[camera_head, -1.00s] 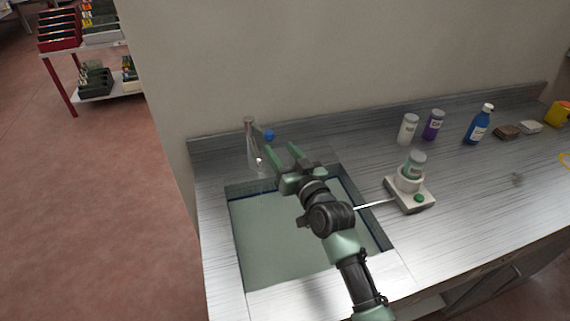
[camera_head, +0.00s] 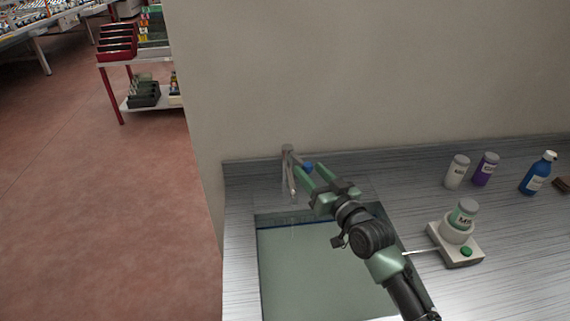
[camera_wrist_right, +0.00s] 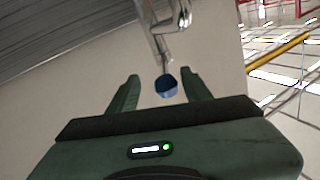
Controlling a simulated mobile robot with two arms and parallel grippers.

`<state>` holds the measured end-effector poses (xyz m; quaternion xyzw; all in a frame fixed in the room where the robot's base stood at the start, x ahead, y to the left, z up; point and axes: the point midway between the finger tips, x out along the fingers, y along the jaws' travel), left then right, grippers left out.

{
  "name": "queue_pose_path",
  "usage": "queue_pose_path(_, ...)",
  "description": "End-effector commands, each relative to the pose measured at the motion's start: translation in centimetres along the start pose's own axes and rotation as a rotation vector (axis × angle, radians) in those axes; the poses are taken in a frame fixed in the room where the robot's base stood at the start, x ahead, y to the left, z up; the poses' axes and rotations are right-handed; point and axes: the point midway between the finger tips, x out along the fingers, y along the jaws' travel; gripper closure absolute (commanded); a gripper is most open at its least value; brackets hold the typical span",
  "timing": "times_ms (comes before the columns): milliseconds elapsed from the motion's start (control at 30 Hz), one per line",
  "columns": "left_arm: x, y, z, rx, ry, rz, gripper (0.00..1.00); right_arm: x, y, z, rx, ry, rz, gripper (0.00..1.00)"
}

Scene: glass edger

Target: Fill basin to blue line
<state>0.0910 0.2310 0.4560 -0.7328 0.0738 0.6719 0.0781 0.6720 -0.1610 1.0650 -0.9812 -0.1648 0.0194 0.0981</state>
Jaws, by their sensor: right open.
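The sunken basin (camera_head: 259,285) holds pale green water (camera_head: 310,265). A dark blue line (camera_head: 290,224) runs along its back inner wall, just above the water surface. A metal tap (camera_head: 288,160) stands behind the basin and has a blue knob (camera_head: 308,167). I cannot tell whether water runs from it. My right gripper (camera_head: 311,173) is open, with its fingertips at the knob. In the right wrist view the blue knob (camera_wrist_right: 166,86) appears between the open fingers (camera_wrist_right: 160,80), with no visible contact. My arm hides the basin's right part. My left gripper is not in view.
A small white device with a green button (camera_head: 467,251) and a jar on top stands right of the basin. A white bottle (camera_head: 457,172), a purple bottle (camera_head: 485,169) and a blue bottle (camera_head: 538,174) stand behind it. A wall (camera_head: 380,80) rises behind the counter.

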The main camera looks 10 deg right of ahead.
Motion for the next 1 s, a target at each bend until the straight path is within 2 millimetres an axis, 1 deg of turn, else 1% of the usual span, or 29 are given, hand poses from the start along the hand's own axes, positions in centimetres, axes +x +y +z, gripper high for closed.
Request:
queue_pose_path(33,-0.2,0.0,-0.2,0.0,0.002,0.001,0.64,0.6,-0.1,-0.3,0.001,0.002,-0.001,0.51)
queue_pose_path(167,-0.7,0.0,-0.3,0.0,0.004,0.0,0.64,2.6,-0.2,-0.3,0.003,0.0,-0.001,0.51)
queue_pose_path(300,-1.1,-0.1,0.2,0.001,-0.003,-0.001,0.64,4.8,-0.2,-0.3,0.001,0.0,-0.001,0.51)
queue_pose_path(400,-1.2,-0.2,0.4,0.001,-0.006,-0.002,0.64,6.1,-0.1,-0.2,0.002,0.001,-0.001,0.51)
queue_pose_path(600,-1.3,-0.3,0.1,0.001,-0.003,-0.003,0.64,7.2,-0.1,-0.1,0.001,0.001,-0.001,0.51)
queue_pose_path(867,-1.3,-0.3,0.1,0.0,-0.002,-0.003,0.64,7.3,-0.1,-0.1,0.001,0.0,-0.001,0.51)
queue_pose_path(900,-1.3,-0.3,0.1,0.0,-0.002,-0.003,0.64,7.3,-0.1,-0.1,0.001,0.0,-0.001,0.62)
queue_pose_path(967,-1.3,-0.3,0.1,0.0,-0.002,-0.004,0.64,7.3,-0.1,-0.1,0.001,0.0,-0.001,0.79)
queue_pose_path(1000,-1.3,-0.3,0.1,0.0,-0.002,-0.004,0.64,7.3,-0.1,-0.1,0.001,0.0,-0.001,0.9)
